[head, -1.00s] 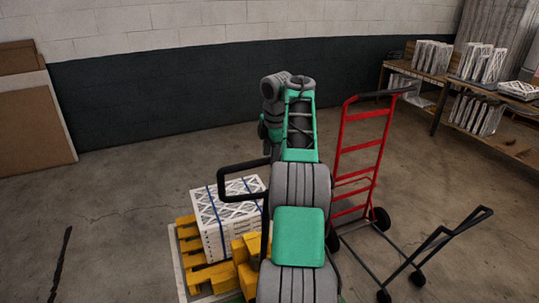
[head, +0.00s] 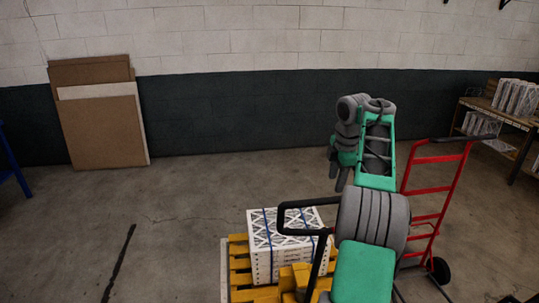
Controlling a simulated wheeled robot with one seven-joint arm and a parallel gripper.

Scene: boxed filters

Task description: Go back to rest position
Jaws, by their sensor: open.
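My gripper (head: 338,180) hangs from the end of my green and grey arm, right of the middle in the head view. Its two grey fingers point down, apart, with nothing seen between them. The gripper is raised in front of the dark lower wall, clear of the boxed filters. A white stack of boxed filters (head: 262,262) with blue straps sits on a yellow pallet (head: 239,265) below and to the left of my gripper. My arm hides part of the floor behind it.
A black handle (head: 290,205) rises beside the pallet. A red hand truck (head: 436,190) stands right of my arm. Shelves with more filters (head: 516,98) are at the far right. Brown boards (head: 103,130) lean on the back wall. The floor at left is mostly clear.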

